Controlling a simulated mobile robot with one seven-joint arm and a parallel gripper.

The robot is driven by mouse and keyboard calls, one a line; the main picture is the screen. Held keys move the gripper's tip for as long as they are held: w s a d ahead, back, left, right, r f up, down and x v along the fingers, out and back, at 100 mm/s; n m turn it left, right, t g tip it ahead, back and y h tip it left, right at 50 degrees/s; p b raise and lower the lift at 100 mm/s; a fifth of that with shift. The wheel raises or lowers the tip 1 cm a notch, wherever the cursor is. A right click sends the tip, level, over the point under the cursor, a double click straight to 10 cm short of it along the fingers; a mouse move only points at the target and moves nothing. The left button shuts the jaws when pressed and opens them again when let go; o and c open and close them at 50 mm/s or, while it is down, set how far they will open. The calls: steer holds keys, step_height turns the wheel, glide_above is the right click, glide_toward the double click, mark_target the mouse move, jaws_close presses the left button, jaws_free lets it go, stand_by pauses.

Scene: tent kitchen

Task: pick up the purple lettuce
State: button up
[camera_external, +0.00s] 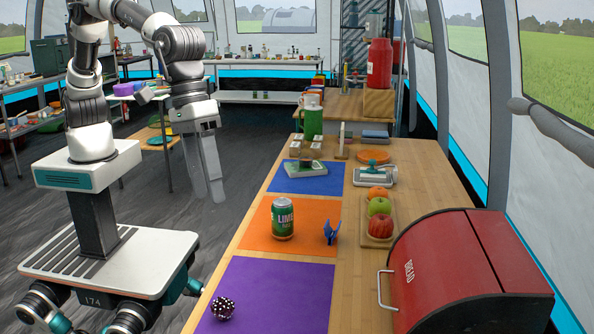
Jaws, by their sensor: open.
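I cannot make out a purple lettuce for certain. A small dark, rounded thing with pale dots (222,307) lies on the purple mat (285,285) at the near end of the wooden table; it is too small to name. My gripper (208,196) is open and empty. It points down in the air over the floor, left of the table and well apart from the dotted thing.
A green lime can (283,219) and a small blue figure (331,231) stand on the orange mat (258,230). A red bread box (455,270) fills the near right. A small board holds apples (380,227). Much of the purple mat is bare.

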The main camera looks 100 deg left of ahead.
steer(key=d+f, duration=0.4)
steer(key=f, duration=0.2)
steer(key=b, duration=0.3)
glide_above(222, 302)
steer(key=s, duration=0.1)
steer(key=shift+n, duration=0.3)
step_height(222, 302, down, 10)
steer(key=shift+f, duration=0.15)
steer(key=b+x, duration=0.1)
steer(key=x, duration=0.1)
steer(key=a+b+x, duration=0.1)
steer(key=x, duration=0.2)
steer(key=shift+s+a+f, duration=0.1)
steer(key=shift+f, duration=0.4)
steer(key=shift+c, duration=0.5)
steer(key=c, duration=1)
